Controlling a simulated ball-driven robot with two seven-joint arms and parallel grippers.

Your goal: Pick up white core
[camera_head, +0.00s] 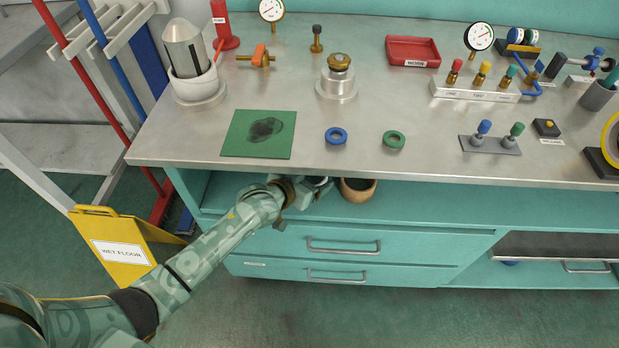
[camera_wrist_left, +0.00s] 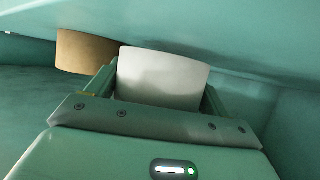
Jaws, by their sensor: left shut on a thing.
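The white core (camera_wrist_left: 163,78) is a short white cylinder between the two fingers of my left gripper (camera_wrist_left: 158,92) in the left wrist view. The gripper is shut on it inside the teal shelf under the bench top. In the head view my left gripper (camera_head: 308,187) reaches into this shelf, and only a little of the white core (camera_head: 319,181) shows there. A tan core (camera_head: 357,190) stands just right of the gripper; in the left wrist view this tan core (camera_wrist_left: 86,52) is left of and behind the white one. My right gripper is not in view.
The steel bench top (camera_head: 200,148) overhangs the shelf close above the gripper. Drawers with handles (camera_head: 343,246) are below. A green mat (camera_head: 259,133), a blue ring (camera_head: 336,136) and a green ring (camera_head: 394,140) lie on the bench. A yellow floor sign (camera_head: 122,246) stands left.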

